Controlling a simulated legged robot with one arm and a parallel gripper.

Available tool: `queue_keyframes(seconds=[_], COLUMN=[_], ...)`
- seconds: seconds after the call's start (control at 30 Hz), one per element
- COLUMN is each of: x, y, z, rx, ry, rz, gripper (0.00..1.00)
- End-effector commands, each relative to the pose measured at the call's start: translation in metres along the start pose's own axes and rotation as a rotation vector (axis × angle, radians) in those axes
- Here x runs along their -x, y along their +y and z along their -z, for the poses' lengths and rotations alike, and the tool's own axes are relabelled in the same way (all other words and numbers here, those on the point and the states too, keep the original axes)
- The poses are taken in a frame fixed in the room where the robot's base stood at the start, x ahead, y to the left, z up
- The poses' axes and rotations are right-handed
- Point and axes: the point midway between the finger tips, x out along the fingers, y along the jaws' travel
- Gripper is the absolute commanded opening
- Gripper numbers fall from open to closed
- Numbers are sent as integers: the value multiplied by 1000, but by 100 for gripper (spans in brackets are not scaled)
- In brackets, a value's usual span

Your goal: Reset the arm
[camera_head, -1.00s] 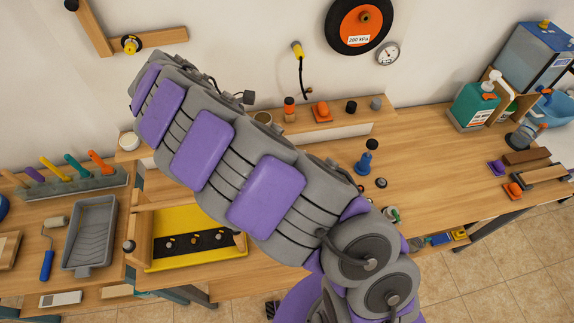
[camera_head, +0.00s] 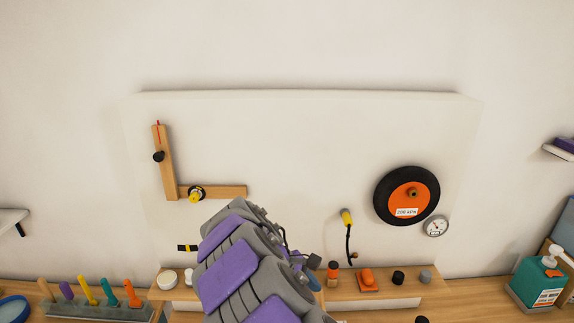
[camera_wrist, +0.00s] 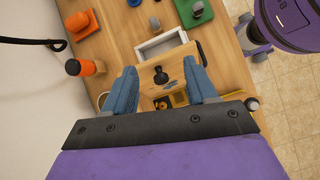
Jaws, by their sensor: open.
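My gripper (camera_wrist: 160,82) shows in the wrist view as two blue fingers, spread apart and open. Beyond them is a wooden board with a black knob (camera_wrist: 160,76), seen in the gap between the fingers; I see no sign of it being gripped. In the head view my purple and grey arm rises from the bottom edge, just left of the middle, in front of the wall panel. I cannot make out my gripper clearly there.
The wall panel carries a wheel (camera_head: 400,195), a gauge (camera_head: 435,226) and a wooden L-shaped bracket (camera_head: 168,165). A shelf (camera_head: 390,290) holds small items, including an orange-capped bottle (camera_head: 333,272). A tool rack (camera_head: 100,312) stands left, a green dispenser (camera_head: 540,283) right.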

Motion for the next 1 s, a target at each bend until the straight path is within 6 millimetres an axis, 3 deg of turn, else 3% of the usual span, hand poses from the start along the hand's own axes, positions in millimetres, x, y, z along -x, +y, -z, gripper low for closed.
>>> queue_keyframes(seconds=[0.03, 0.2, 0.43, 0.67, 0.8, 1.0], x=[-7, -23, -48, -76, -92, -108], y=[-6, -36, -98, -174, -224, -278], z=[-20, -77, -121, -133, -126, -110], rx=[-90, -379, -711, -967, -1083, -1186], ry=[12, 61, 136, 216, 254, 296], rz=[21, 96, 222, 362, 454, 544], gripper=[57, 57, 57, 57, 57, 57])
